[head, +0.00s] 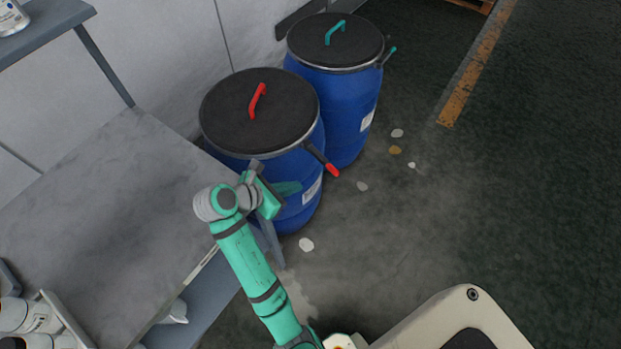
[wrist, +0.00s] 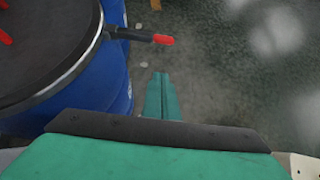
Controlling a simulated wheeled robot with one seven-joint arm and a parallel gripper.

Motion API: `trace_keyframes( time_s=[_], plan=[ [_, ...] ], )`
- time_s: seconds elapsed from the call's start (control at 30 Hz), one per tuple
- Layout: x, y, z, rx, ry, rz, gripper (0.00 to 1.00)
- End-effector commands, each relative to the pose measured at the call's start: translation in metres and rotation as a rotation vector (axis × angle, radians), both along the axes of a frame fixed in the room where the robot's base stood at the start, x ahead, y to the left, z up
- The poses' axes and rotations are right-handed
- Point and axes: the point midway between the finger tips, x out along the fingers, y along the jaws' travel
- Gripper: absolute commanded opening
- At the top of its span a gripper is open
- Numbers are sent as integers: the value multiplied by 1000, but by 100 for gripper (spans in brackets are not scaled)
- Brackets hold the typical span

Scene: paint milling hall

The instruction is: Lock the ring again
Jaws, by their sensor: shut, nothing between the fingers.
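The near blue drum (head: 296,205) has a dark lid with a red handle (head: 258,100) and a grey clamp ring (head: 315,128) around its rim. The ring's dark lever (head: 316,154) with a red tip (head: 332,170) sticks outward from the rim to the right, away from the drum wall. In the wrist view the lever (wrist: 132,35) points right, beyond my fingers. My gripper (head: 292,187) is shut and empty in front of the drum, near the lever and apart from it. Its teal fingers (wrist: 162,95) lie together in the wrist view, right of the drum.
A second blue drum (head: 345,110) with a teal handle and a teal-tipped lever (head: 388,56) stands behind, close to the first. A grey workbench (head: 100,210) lies on the left, near my arm. Pale spots mark the floor; the floor to the right is clear.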

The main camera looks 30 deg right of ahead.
Motion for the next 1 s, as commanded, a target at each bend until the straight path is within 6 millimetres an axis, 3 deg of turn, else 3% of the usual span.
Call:
trace_keyframes(
  time_s=[0.57, 0.8, 1.0],
  plan=[
    [7, -79, -64, 1, 1, -12, 0],
    [12, -107, -57, 1, -1, -10, 0],
    [13, -114, -55, 0, -1, -8, 0]
  ],
)
